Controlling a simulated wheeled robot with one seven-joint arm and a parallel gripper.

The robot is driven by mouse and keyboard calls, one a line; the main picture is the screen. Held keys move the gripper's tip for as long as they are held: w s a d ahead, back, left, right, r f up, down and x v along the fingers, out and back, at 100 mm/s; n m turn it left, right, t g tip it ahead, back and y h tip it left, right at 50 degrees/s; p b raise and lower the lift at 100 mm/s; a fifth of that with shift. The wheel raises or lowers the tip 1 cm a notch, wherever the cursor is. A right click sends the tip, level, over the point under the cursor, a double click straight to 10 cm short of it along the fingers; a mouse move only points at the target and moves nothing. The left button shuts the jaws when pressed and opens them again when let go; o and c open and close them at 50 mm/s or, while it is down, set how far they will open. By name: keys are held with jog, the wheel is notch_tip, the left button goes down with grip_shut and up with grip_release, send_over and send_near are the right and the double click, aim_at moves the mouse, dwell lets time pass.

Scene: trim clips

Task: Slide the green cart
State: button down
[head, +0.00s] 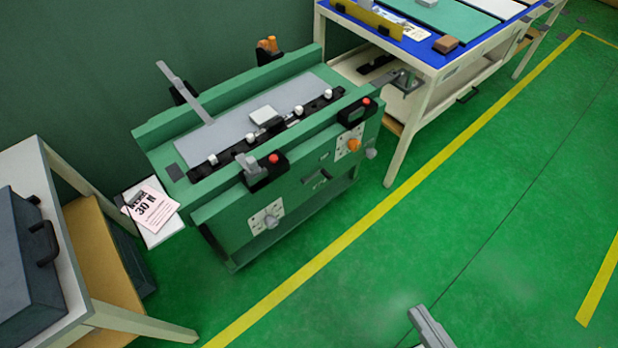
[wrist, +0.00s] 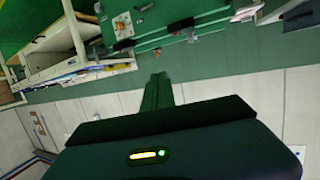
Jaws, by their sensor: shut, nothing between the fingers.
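The green cart (head: 300,185) stands in the middle of the head view, against the dark green wall. It has a grey top plate, a black strip with white knobs, two black fixtures with red buttons, and side panels with knobs. It also shows at the top of the wrist view (wrist: 165,17). My gripper (wrist: 158,78) is shut and empty in the wrist view, apart from the cart. In the head view only a grey end piece shows at the bottom edge, well in front of the cart over open floor.
A blue-topped table (head: 400,45) stands close to the cart's right end. A white table (head: 70,270) with a dark case (head: 25,255) is at the left. A "30 N" card (head: 152,205) lies by the cart's left end. Green floor (head: 440,230) with yellow lines is clear in front.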

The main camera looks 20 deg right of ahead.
jog(key=c, duration=2.2)
grip_release()
jog(key=c, duration=1.3)
grip_release()
jog(key=n+t+y+b, duration=0.2)
jog(key=n+y+b, duration=0.3)
jog(key=y+b, duration=0.25)
send_near(219, 249)
notch_tip(219, 249, up, 6)
jog(key=w+d, duration=0.1)
jog(key=w, duration=0.2)
jog(key=a+f, duration=0.1)
jog(key=w+a+f+y, duration=0.1)
jog(key=f, duration=0.1)
jog(key=shift+f+n+g+y, duration=0.15)
jog(key=shift+n+g+y, duration=0.1)
jog(key=shift+n+g, duration=0.15)
jog(key=shift+w+a+f+b, duration=0.1)
jog(key=shift+w+a+f, duration=0.4)
jog(key=shift+w, duration=0.5)
jog(key=shift+w+a+f+b, duration=0.1)
jog(key=shift+w+a+f, duration=0.2)
jog(key=shift+w+a, duration=0.55)
jog(key=shift+w+a+f+b, duration=0.1)
jog(key=shift+w+a+f, duration=0.35)
jog(key=shift+w, duration=0.7)
jog(key=shift+c, duration=0.2)
